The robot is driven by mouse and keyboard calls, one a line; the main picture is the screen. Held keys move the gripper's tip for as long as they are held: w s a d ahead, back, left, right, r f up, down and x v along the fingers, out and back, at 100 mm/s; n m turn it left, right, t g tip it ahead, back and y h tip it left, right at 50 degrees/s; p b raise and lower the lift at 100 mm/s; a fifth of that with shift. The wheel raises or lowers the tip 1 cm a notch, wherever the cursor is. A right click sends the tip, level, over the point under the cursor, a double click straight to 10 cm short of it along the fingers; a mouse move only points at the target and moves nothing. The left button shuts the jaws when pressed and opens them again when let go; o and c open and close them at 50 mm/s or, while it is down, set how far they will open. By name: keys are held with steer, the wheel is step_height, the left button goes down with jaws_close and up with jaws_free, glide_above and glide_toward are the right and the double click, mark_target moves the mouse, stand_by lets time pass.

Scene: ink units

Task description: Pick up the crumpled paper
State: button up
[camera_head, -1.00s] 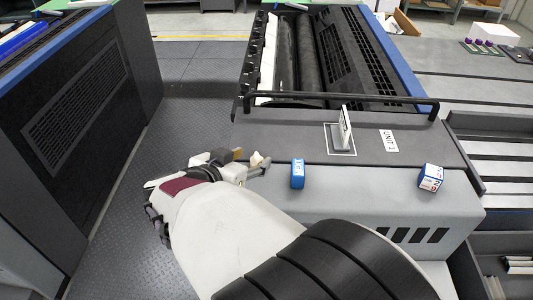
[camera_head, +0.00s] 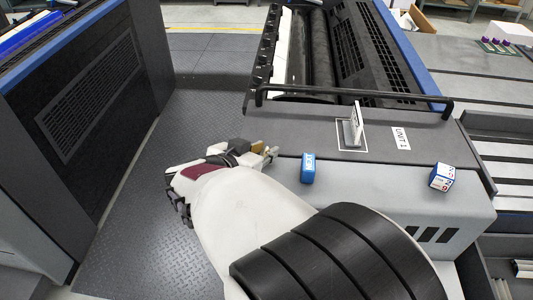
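The crumpled paper (camera_head: 268,150) is a small cream lump at the left edge of the grey machine top, left of a blue box. My gripper (camera_head: 265,151) reaches it from the left, and its fingers are close together on either side of the paper. The fingers look shut on it, though they hide part of it. I cannot tell clearly whether the paper touches the surface below.
A blue box (camera_head: 308,168) stands just right of my gripper. A blue-and-white box (camera_head: 442,177) is farther right. The patterned floor (camera_head: 130,180) at left is clear.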

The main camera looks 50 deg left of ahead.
mark_target(263, 153)
stand_by(0.3)
step_height(263, 153, up, 10)
stand_by(0.7)
